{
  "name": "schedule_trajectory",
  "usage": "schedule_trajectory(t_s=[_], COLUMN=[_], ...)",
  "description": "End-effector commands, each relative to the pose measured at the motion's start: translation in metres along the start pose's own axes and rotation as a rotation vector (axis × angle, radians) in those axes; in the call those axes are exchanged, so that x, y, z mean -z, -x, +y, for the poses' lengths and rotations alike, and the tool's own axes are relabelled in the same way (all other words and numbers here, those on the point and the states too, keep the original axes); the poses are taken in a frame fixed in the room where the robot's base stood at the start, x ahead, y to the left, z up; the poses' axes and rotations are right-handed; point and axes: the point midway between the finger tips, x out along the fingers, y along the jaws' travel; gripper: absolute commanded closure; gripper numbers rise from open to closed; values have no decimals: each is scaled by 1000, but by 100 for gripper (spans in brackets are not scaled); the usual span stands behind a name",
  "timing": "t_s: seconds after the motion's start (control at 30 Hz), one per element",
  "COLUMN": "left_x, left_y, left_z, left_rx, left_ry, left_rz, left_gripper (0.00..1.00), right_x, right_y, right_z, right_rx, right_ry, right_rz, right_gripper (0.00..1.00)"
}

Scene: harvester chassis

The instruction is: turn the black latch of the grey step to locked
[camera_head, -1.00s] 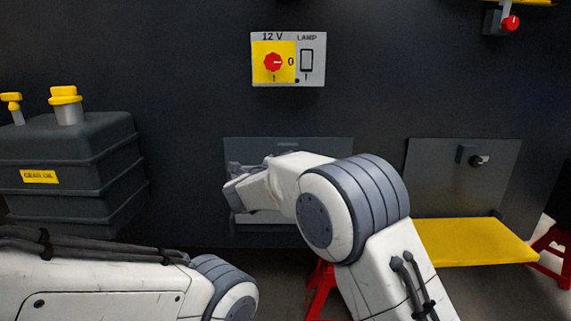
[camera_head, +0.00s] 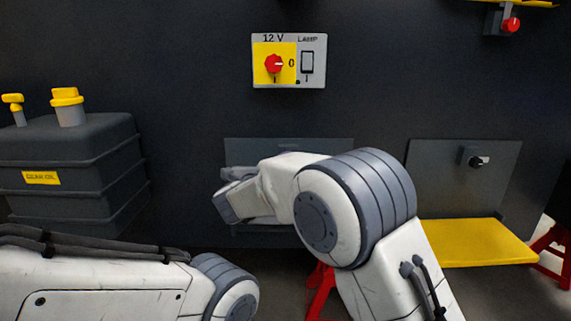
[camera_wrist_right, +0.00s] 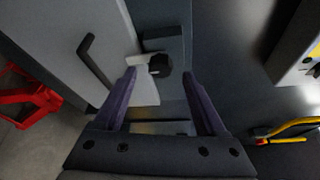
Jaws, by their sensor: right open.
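The grey step (camera_wrist_right: 85,35) shows in the right wrist view as a pale panel with a black bar handle on its face. The black latch (camera_wrist_right: 160,65) is beside it, a dark knob with a pale piece next to it, on a dark grey bracket. My right gripper (camera_wrist_right: 159,73) is open, with one finger on either side of the latch in this picture; I cannot tell whether either touches it. In the head view my right gripper (camera_head: 224,193) is in front of the grey panel (camera_head: 240,150), and my arm hides the latch. My left gripper is out of view.
To the right, a yellow step (camera_head: 475,242) is folded down under a panel with its own black latch (camera_head: 478,161). A dark gear oil tank (camera_head: 75,150) stands at left. A 12 V switch panel (camera_head: 289,60) is above. A red stand (camera_wrist_right: 30,98) is low down.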

Motion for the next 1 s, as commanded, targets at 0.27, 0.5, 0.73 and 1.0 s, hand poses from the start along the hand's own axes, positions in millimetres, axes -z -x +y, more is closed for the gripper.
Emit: schedule_trajectory(t_s=[0.27, 0.5, 0.73, 1.0], left_x=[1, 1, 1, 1], left_y=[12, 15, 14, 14], left_z=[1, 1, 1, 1], left_rx=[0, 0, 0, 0], left_ry=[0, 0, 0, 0], left_rz=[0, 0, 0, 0], left_gripper=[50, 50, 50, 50], right_x=[-1, 0, 0, 18], right_y=[54, 70, 70, 39], right_z=[-1, 0, 1, -2], right_rx=[-2, -1, -1, -70], right_ry=[0, 0, -1, 273], right_rz=[-3, -1, -1, -158], right_gripper=[26, 26, 26, 26])
